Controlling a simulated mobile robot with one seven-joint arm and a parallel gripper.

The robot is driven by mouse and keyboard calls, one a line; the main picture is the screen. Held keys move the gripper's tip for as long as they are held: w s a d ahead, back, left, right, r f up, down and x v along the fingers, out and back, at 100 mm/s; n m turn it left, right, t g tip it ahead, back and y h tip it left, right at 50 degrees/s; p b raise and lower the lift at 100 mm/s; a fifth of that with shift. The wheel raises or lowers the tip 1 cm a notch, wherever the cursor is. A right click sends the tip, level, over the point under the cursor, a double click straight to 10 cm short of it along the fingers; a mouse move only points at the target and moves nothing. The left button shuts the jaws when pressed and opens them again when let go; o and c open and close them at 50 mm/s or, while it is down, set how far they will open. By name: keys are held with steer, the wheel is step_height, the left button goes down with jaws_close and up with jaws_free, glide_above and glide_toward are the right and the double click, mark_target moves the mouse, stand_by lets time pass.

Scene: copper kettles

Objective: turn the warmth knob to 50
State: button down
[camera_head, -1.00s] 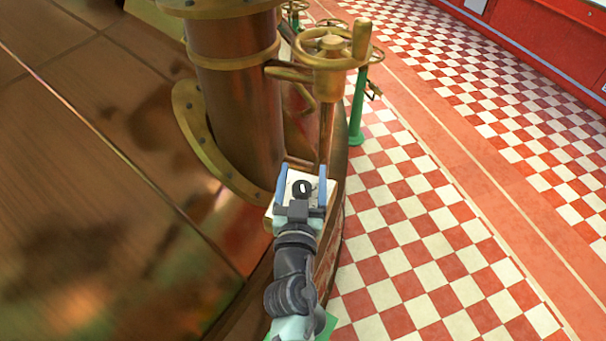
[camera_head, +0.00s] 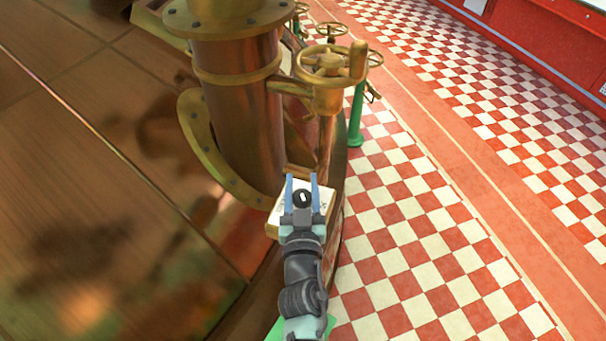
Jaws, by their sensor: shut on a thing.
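The warmth knob (camera_head: 302,198) is a small black knob with a light mark on its top. It sits on a pale panel box (camera_head: 278,219) at the side of the copper kettle. My gripper (camera_head: 301,180) reaches up from below, its two blue fingers on either side of the knob and shut on it. The panel's scale is mostly covered by the gripper and too small to read, so I cannot tell the knob's setting.
A copper pipe (camera_head: 243,110) with a brass flange rises behind the panel. A brass handwheel (camera_head: 330,64) on a valve stands just beyond. A green post (camera_head: 356,115) is farther back. The checkered floor (camera_head: 420,220) to the right is clear.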

steer(key=r+n+y+p, duration=0.1)
steer(key=y+p, duration=0.1)
steer(key=p, duration=0.3)
steer(key=shift+w+a+r+n+p, duration=0.1)
steer(key=shift+n+p, duration=0.2)
steer(key=shift+a+n+y+p, duration=0.1)
steer(key=shift+n+y+p, duration=0.3)
steer(key=shift+y+p, duration=0.65)
steer(key=shift+a+f+n+g+y+p, duration=0.1)
steer(key=shift+f+n+g+y+p, duration=0.1)
steer(key=shift+n+g+y+p, duration=0.3)
steer(key=shift+a+f+n+g+y+p, duration=0.1)
steer(key=shift+f+n+g+y+p, duration=0.1)
steer(key=shift+n+y+p, duration=0.45)
steer(key=shift+s+a+f+n+g+y+b, duration=0.15)
steer(key=shift+n+g+y+b, duration=0.25)
steer(key=shift+y, duration=0.45)
steer(key=shift+s+a+r+n+g+y+b, duration=0.1)
steer(key=shift+a+n+g+y+b, duration=0.1)
steer(key=shift+n+g+y, duration=0.5)
steer(key=shift+y, duration=0.45)
steer(key=shift+c, duration=1.9)
jaws_free()
steer(key=shift+f, duration=0.1)
steer(key=shift+s, duration=0.15)
